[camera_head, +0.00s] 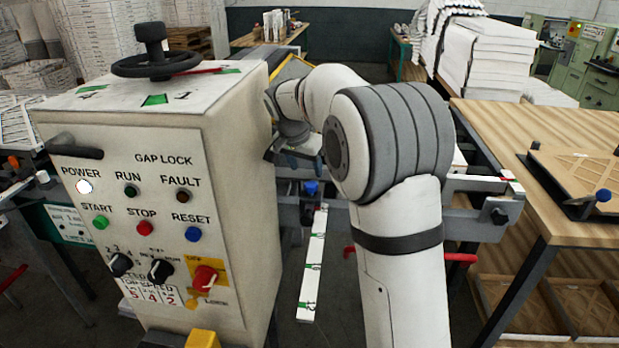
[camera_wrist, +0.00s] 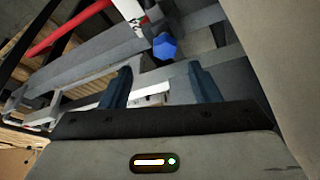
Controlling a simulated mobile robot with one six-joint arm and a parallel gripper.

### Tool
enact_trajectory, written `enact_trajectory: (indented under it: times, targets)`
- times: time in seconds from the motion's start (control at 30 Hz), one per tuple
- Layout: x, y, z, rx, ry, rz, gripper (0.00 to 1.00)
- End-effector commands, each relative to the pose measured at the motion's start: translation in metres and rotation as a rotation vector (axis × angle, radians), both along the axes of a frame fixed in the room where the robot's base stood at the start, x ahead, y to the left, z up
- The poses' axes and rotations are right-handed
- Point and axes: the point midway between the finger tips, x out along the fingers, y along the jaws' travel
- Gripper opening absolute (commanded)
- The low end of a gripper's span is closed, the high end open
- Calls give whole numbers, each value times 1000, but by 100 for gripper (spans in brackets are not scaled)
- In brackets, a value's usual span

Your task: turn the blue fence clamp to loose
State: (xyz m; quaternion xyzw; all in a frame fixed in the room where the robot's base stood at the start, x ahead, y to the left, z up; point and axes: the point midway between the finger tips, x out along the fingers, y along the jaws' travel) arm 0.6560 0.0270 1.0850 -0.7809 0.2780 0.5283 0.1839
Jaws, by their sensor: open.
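The blue fence clamp (camera_head: 311,188) shows in the head view as a small blue knob on the grey rail, just right of the machine cabinet. In the wrist view the blue clamp knob (camera_wrist: 164,46) sits beyond the fingertips, near the top middle. My gripper (camera_wrist: 160,80) is open, with its two dark blue fingers apart and nothing between them that I can see held. The knob is apart from both fingers. In the head view my gripper (camera_head: 293,158) is partly hidden beside the cabinet, behind and left of the knob.
The control cabinet (camera_head: 130,200) stands close left of my arm, with a handwheel (camera_head: 155,62) on top. A white scale bar (camera_head: 312,265) extends forward below the clamp. A red bar (camera_wrist: 70,28) lies at upper left in the wrist view. A wooden table (camera_head: 530,130) is at right.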

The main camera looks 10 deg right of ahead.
Motion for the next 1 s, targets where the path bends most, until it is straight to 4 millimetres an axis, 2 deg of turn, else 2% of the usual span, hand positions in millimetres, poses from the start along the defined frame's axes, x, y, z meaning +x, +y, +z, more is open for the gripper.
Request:
enact_trajectory:
  times: [0.17,0.6,0.73,1.0]
  targets:
    - [13,0,-8,-2,-8,-24,56]
    - [30,-16,-65,-1,-9,-25,56]
    - [33,-18,-73,-2,-9,-24,56]
    - [33,-19,-74,-1,-11,-25,56]
